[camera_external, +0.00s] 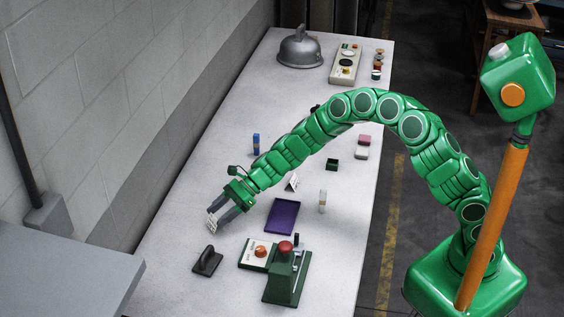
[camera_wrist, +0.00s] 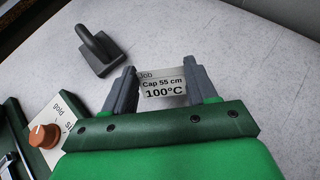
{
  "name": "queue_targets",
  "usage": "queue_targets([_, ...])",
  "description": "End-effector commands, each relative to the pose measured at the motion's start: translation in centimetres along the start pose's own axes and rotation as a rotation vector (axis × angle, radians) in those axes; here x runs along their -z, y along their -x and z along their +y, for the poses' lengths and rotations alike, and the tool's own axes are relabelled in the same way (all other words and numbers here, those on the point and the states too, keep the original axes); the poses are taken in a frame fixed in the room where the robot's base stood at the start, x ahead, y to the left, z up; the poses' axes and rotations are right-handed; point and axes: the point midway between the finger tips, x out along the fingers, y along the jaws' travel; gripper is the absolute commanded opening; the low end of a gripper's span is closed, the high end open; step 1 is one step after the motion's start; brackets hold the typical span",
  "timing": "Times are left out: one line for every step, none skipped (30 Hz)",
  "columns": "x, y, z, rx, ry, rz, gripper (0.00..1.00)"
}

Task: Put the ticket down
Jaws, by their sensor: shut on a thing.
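The ticket (camera_wrist: 162,84) is a small pale card reading "Job, Cap 55 cm, 100°C" in the wrist view. My gripper (camera_wrist: 163,85) is shut on it, one grey finger at each side edge. In the external view the ticket (camera_external: 211,222) shows at the tips of my gripper (camera_external: 219,212), over the left part of the white table (camera_external: 180,235). I cannot tell whether the ticket touches the table.
A black handled block (camera_external: 207,262) stands just in front of my gripper. A purple tray (camera_external: 282,216) lies to its right. A green press with a red knob (camera_external: 287,272) and a dial box (camera_external: 258,252) stand at front right. A blue bottle (camera_external: 256,143) is farther back. Table near the wall is clear.

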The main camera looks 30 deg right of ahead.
Motion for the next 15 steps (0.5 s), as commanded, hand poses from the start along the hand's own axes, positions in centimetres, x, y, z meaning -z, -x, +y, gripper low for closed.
queue_targets([0.7, -0.4, 0.1, -0.002, -0.001, 0.001, 0.29])
queue_targets([0.9, -0.6, 0.1, -0.001, -0.001, 0.001, 0.29])
queue_targets([1.2, -0.7, 0.1, -0.001, -0.002, 0.0, 0.29])
queue_targets([1.4, -0.8, 0.0, 0.0, -0.002, 0.0, 0.29])
queue_targets([1.5, -0.8, 0.0, 0.0, -0.001, -0.001, 0.29])
queue_targets([1.5, -0.8, 0.0, 0.001, 0.0, -0.001, 0.29])
queue_targets([1.5, -0.8, 0.0, 0.001, 0.0, -0.001, 0.29])
queue_targets([1.5, -0.8, 0.0, 0.001, 0.0, -0.001, 0.29])
queue_targets([1.5, -0.8, 0.0, 0.001, 0.001, -0.001, 0.29])
queue_targets([1.5, -0.8, 0.0, 0.001, 0.0, -0.001, 0.29])
queue_targets([1.5, -0.8, 0.0, 0.001, 0.0, -0.001, 0.29])
queue_targets([1.5, -0.8, 0.0, 0.001, 0.0, -0.001, 0.29])
queue_targets([1.5, -0.8, 0.0, 0.001, 0.0, -0.001, 0.29])
queue_targets([1.6, -0.8, 0.0, 0.001, 0.0, -0.001, 0.29])
queue_targets([1.7, -0.9, 0.0, 0.0, 0.0, -0.001, 0.29])
